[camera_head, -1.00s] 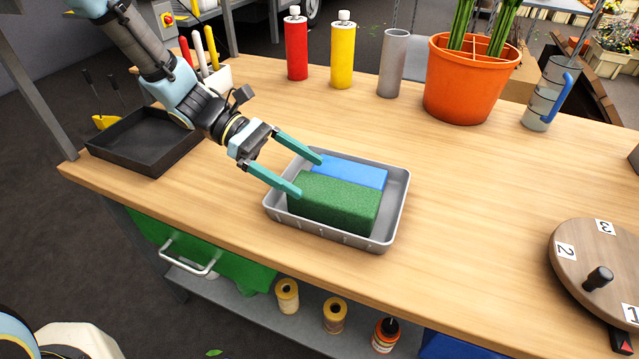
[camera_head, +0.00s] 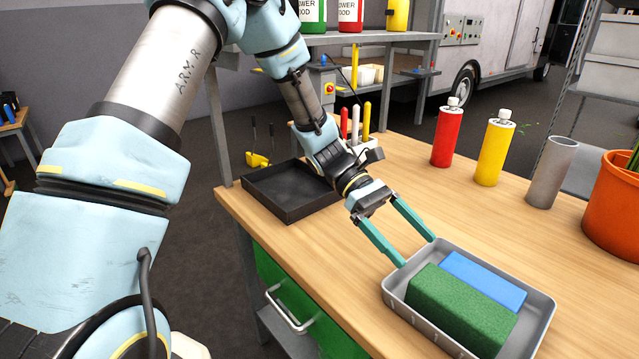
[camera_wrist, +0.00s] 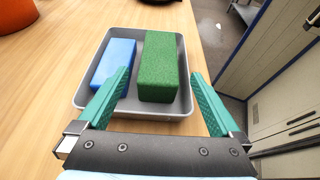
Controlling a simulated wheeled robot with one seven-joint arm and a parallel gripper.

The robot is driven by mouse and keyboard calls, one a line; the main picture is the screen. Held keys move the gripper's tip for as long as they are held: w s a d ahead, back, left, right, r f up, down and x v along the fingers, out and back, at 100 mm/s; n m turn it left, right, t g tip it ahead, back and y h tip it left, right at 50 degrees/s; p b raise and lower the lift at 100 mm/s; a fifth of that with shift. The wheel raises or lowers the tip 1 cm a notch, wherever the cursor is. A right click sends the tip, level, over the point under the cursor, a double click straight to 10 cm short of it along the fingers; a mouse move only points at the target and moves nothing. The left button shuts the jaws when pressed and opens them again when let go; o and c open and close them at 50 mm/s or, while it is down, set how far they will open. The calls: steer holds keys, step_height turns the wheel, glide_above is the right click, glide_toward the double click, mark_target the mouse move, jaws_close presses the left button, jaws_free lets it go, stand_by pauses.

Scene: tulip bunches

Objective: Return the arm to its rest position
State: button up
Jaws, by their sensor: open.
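My gripper (camera_head: 418,250) is open and empty, its two teal fingers spread at the left edge of a grey tray (camera_head: 541,318). My arm reaches down to it from the upper left in the head view. In the tray a green block (camera_head: 462,310) and a blue block (camera_head: 485,280) lie side by side. In the wrist view the fingers (camera_wrist: 162,95) point toward the tray (camera_wrist: 150,112), with the green block (camera_wrist: 160,65) and the blue block (camera_wrist: 115,65) beyond them. Nothing is between the fingertips except the view of the blocks.
A black tray (camera_head: 290,207) lies on the wooden bench (camera_head: 380,290) beneath my forearm. A holder with several coloured-handled tools (camera_head: 356,125) stands close behind my wrist. A red bottle (camera_head: 447,135), yellow bottle (camera_head: 494,150), grey cylinder (camera_head: 552,172) and orange pot (camera_head: 612,205) stand behind the grey tray.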

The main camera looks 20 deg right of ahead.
steer(key=w+a+r+m+t+y, duration=0.1)
steer(key=w+a+t, duration=0.3)
steer(key=a, duration=0.8)
steer(key=w+a+r+m+t+y+p, duration=0.1)
steer(key=w+a+t, duration=0.4)
steer(key=a, duration=0.8)
steer(key=w+a+r+m+t+y+p, duration=0.1)
steer(key=w+a+t, duration=0.4)
steer(key=a, duration=0.8)
steer(key=shift+w+r+m+y, duration=0.6)
steer(key=shift+w+r+m, duration=0.05)
steer(key=shift+w+m, duration=0.35)
